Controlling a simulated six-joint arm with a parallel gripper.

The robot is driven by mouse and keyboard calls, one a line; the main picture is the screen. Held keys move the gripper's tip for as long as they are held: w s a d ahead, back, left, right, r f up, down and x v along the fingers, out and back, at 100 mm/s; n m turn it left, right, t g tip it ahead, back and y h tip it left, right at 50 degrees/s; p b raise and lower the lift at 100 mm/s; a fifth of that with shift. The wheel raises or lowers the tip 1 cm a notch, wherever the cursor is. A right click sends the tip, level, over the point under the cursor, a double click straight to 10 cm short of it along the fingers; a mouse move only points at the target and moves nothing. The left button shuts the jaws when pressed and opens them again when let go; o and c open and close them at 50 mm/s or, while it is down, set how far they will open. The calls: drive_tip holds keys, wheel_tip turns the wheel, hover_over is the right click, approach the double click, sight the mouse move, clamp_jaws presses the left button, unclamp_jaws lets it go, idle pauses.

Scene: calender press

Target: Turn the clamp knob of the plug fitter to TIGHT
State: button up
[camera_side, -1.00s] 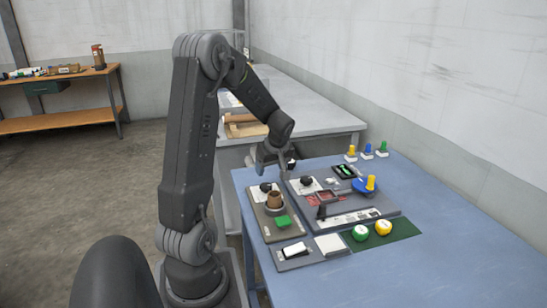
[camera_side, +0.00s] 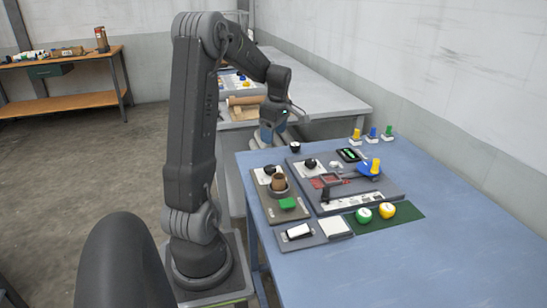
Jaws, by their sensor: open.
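A grey plate (camera_side: 292,214) at the left of the blue table carries a black knob (camera_side: 270,170) on a white label, a brown cylinder standing in a round holder (camera_side: 280,190), and a green block (camera_side: 287,203). A second black knob (camera_side: 310,164) sits on a white label on the larger grey panel (camera_side: 388,190). The lettering is too small to read, so I cannot tell which is the clamp knob or where it points. My gripper (camera_side: 294,114) is open, raised beyond the table's back left corner, behind both knobs and touching neither.
A small black round item (camera_side: 295,147) stands at the table's back edge. A blue part with a yellow post (camera_side: 375,167) rises from the larger panel. The table's right side is clear.

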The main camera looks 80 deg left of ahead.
sight(272, 167)
drive_tip(key=f+n, duration=0.1)
drive_tip(key=f, duration=0.3)
drive_tip(key=a+f+n+h, duration=0.1)
drive_tip(key=f, duration=0.4)
drive_tip(key=a+f+n, duration=0.1)
drive_tip(key=f, duration=0.3)
drive_tip(key=shift+f+t, duration=0.15)
drive_tip(key=shift+t, duration=0.25)
drive_tip(key=shift+c, duration=0.2)
drive_tip(key=c, duration=0.9)
